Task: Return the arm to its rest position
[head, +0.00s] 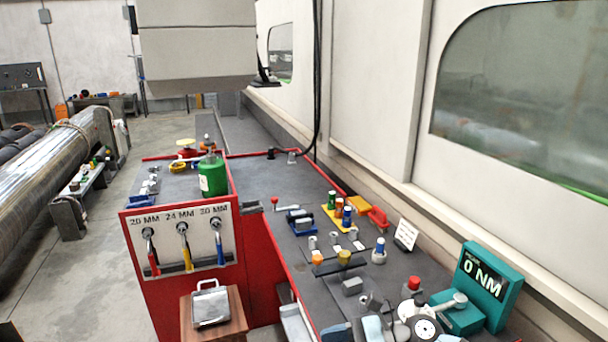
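No gripper of mine can be made out in the head view, so I cannot tell whether either is open or shut. Pale blue and white parts (373,328) show at the bottom edge, beside a round part with a black disc (426,328). They are cut off by the frame, and I cannot tell whether they belong to my arm.
The red-edged grey workbench (283,254) carries a green canister (212,177), several small colored parts and a teal meter (487,280) reading 0 NM. A panel (205,243) holds three wrenches. A wooden stand (222,325) stands in front.

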